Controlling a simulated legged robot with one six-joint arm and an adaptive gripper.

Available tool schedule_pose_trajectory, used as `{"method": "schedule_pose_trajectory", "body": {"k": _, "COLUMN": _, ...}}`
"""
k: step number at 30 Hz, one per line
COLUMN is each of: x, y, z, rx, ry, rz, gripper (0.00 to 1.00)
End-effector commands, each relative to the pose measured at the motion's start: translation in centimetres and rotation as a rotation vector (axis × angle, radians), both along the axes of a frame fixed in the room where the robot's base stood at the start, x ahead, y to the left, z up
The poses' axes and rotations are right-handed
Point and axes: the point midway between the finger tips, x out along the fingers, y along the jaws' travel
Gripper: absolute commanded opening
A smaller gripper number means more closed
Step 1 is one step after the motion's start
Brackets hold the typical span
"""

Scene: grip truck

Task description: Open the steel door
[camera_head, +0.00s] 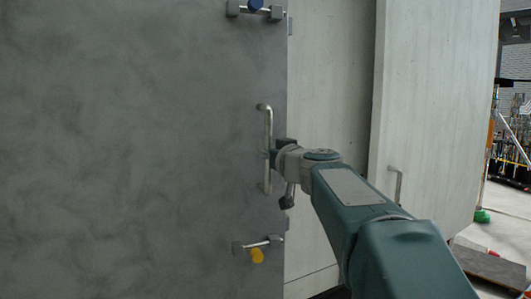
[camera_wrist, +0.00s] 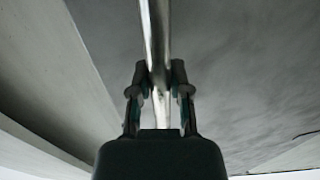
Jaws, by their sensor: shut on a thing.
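The grey steel door (camera_head: 130,150) fills the left half of the head view and the upper right of the wrist view (camera_wrist: 250,60). A vertical metal bar handle (camera_head: 267,118) stands near the door's right edge. My gripper (camera_head: 272,157) is at the middle of this handle. In the wrist view, its two fingers (camera_wrist: 160,85) lie on either side of the bar (camera_wrist: 157,40), shut on it. The far ends of the fingertips are partly hidden behind the handle and arm in the head view.
Latch-like fittings sit above, with a blue knob (camera_head: 255,5), and below, with a yellow knob (camera_head: 257,255). Pale panels stand right of the door; one (camera_head: 435,110) has its own handle (camera_head: 396,184). Shelving and open floor show at the far right.

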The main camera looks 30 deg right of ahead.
Motion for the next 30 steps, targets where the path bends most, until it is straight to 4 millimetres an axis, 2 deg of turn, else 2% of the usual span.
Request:
{"method": "schedule_pose_trajectory", "body": {"k": 15, "x": -4.3, "y": 0.8, "z": 0.0, "rx": 0.0, "ry": -0.001, "rz": 0.002, "gripper": 0.0}}
{"method": "schedule_pose_trajectory", "body": {"k": 26, "x": -4.6, "y": 0.9, "z": 0.1, "rx": 0.0, "ry": -0.001, "rz": 0.002, "gripper": 0.0}}
{"method": "schedule_pose_trajectory", "body": {"k": 30, "x": -5.6, "y": 1.1, "z": 0.1, "rx": -0.001, "ry": -0.002, "rz": 0.001, "gripper": 0.0}}
